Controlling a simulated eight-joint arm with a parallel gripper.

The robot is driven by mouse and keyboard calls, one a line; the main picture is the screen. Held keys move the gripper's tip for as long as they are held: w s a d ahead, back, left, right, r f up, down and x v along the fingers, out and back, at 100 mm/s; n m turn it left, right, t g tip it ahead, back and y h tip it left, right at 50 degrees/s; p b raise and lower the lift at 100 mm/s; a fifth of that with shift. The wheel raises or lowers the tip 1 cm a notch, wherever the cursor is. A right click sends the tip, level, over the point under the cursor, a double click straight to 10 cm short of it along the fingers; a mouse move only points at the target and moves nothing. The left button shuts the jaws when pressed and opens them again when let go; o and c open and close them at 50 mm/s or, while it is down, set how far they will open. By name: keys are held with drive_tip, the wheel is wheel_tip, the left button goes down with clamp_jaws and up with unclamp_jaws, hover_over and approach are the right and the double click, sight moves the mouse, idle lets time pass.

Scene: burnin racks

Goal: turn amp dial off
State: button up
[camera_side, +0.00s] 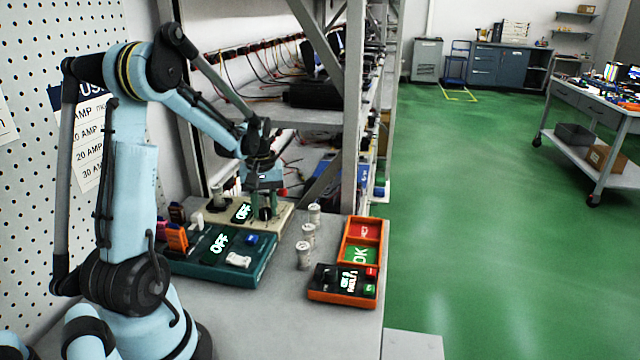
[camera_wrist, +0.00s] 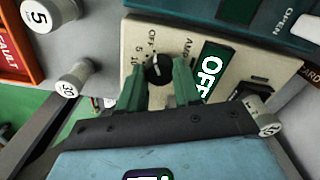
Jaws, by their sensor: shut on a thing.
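The amp dial (camera_wrist: 158,71) is a black round knob on a cream panel (camera_wrist: 135,35), with OFF, 5 and 10 printed around it and AMP beside it. A pale mark on the knob seems to face the OFF side, but it is small. The panel's display (camera_wrist: 210,70) reads OFF and also glows in the side view (camera_side: 242,212). My gripper (camera_wrist: 161,84) has its green fingers shut on the dial, one on each side. In the side view my gripper (camera_side: 265,210) points down onto the cream panel (camera_side: 283,217), hiding most of the dial.
A teal box (camera_side: 210,270) with another OFF display stands in front of the panel. White numbered cylinders (camera_side: 308,234) stand to the right. An orange tray (camera_side: 346,228) and a black meter (camera_side: 325,281) are farther right. A shelf post (camera_side: 351,130) rises behind.

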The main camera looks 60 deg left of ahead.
sight(265, 210)
drive_tip(key=o, duration=1)
drive_tip(key=shift+o, duration=0.2)
drive_tip(key=shift+r, duration=0.1)
wheel_tip(265, 210, up, 12)
drive_tip(key=shift+d, duration=0.1)
drive_tip(key=d+f+m+t, duration=0.2)
drive_tip(key=d+m+t, duration=0.5)
drive_tip(key=d, duration=1.9)
drive_tip(key=m, duration=0.6)
drive_tip(key=shift+s+f, duration=0.3)
drive_tip(key=shift+f, duration=0.1)
